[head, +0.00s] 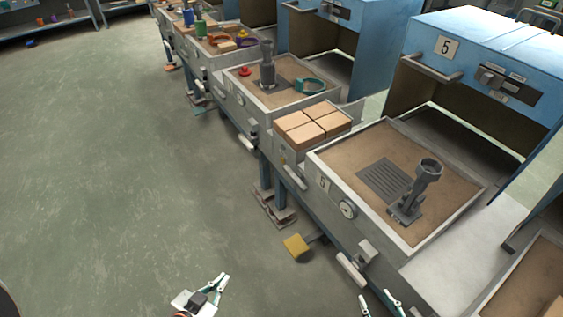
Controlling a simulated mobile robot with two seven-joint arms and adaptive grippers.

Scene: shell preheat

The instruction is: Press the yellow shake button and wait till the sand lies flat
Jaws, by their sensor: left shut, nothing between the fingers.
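A yellow square pad (297,246), the only yellow button-like part I make out, sticks out low on a lever at the front of the station marked 5. The sand (345,150) in that station's tray (320,172) surrounds a dark grate and looks mostly level. A grey stand (405,209) with a cylindrical head rises from the tray. My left gripper (225,279) is shut and empty, over the floor left of and nearer than the pad. My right gripper (375,296) is open at the bottom edge, below the station's front; nothing shows between its fingers.
A gauge (347,209) and a grey handle (352,268) sit on the station's front. Tan blocks (312,124) lie beside the tray. A blue hood (488,60) stands behind. More stations recede to the upper left. The floor (110,170) at left is clear.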

